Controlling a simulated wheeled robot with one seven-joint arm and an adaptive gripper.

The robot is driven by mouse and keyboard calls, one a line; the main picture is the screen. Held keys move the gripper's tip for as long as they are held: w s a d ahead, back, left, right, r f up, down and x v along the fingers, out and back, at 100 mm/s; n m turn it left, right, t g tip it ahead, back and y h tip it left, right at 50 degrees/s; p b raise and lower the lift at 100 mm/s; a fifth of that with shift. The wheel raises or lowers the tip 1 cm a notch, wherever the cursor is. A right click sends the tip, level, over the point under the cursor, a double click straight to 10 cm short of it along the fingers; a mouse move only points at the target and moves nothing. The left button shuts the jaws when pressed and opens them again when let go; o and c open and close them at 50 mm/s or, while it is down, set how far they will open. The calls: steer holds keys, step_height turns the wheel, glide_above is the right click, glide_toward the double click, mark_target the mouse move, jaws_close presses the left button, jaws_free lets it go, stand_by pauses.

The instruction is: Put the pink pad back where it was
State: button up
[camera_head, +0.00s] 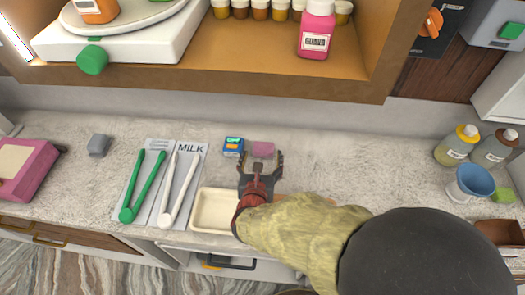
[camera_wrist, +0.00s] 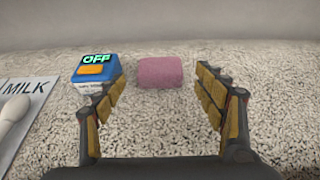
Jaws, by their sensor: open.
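The pink pad (camera_head: 262,149) lies on the speckled counter near the back wall. In the wrist view the pink pad (camera_wrist: 160,72) is ahead of my gripper, slightly left of the middle of the gap between the fingers. My gripper (camera_head: 262,157) is open and empty, with its fingers pointing toward the pad; its fingers also frame the wrist view (camera_wrist: 160,95). A small blue box (camera_head: 233,147) with an orange patch stands just left of the pad; in the wrist view this blue box (camera_wrist: 97,72) reads "OFF" and sits close to the left finger.
A cream tray (camera_head: 199,212) lies left of my arm. A card marked MILK (camera_head: 191,148) bears white tongs (camera_head: 178,190); green tongs (camera_head: 143,185) lie beside them. A shelf (camera_head: 250,75) overhangs the back. The counter right of the pad (camera_head: 350,165) is clear.

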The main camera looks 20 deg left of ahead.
steer(key=p+v, duration=0.2)
steer(key=v, duration=0.6)
steer(key=shift+s+r, duration=0.1)
steer(key=shift+s, duration=0.1)
steer(key=shift+d, duration=0.1)
